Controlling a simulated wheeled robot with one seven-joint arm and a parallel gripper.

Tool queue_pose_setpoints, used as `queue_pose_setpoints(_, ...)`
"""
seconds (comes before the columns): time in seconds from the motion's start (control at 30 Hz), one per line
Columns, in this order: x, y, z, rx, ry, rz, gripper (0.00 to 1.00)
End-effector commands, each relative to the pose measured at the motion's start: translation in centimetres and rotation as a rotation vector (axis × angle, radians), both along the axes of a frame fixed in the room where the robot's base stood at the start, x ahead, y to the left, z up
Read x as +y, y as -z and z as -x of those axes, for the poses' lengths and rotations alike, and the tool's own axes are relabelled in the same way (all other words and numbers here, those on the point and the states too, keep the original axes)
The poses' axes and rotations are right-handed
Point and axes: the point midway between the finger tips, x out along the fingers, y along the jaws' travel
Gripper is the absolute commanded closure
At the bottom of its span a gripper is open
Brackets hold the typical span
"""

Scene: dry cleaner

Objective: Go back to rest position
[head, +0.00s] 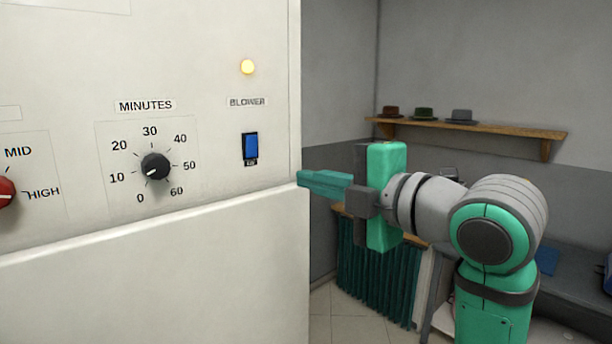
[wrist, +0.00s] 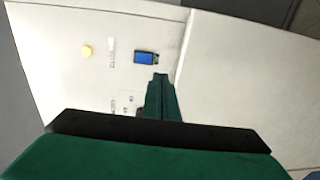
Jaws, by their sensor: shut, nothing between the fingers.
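My gripper (head: 302,178) is shut and empty, with its green fingers pointing left at the right edge of the white machine panel in the head view. In the wrist view its fingertips (wrist: 160,77) show just below the blue blower switch (wrist: 146,57). I cannot tell whether they touch the panel. The blue blower switch (head: 250,146) is on the panel, left of my gripper, under a lit yellow lamp (head: 247,67). The lamp also shows in the wrist view (wrist: 87,50).
The white machine (head: 150,270) fills the left side. A black minutes dial (head: 155,166) and a red knob (head: 5,191) are on it. A wooden shelf (head: 480,127) with hats hangs on the back wall. A green curtain (head: 375,275) and a grey bench (head: 580,285) are behind my arm.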

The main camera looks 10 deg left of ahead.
Motion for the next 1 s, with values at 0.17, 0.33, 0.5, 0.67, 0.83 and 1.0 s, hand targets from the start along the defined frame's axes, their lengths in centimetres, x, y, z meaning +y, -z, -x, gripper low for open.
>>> queue_pose_setpoints(0.17, -0.1, 0.0, 0.0, 0.000, 0.001, 0.000, 1.00)
queue_pose_setpoints(0.33, -0.2, 0.2, -0.2, 0.005, 0.004, -0.008, 1.00)
queue_pose_setpoints(0.5, -0.6, 2.4, -1.8, 0.055, 0.021, -0.104, 1.00)
queue_pose_setpoints(0.67, -1.4, 6.5, -4.3, 0.144, 0.061, -0.280, 1.00)
queue_pose_setpoints(0.83, -2.3, 11.7, -6.5, 0.238, 0.115, -0.464, 1.00)
queue_pose_setpoints(1.0, -3.2, 17.3, -8.0, 0.330, 0.175, -0.635, 1.00)
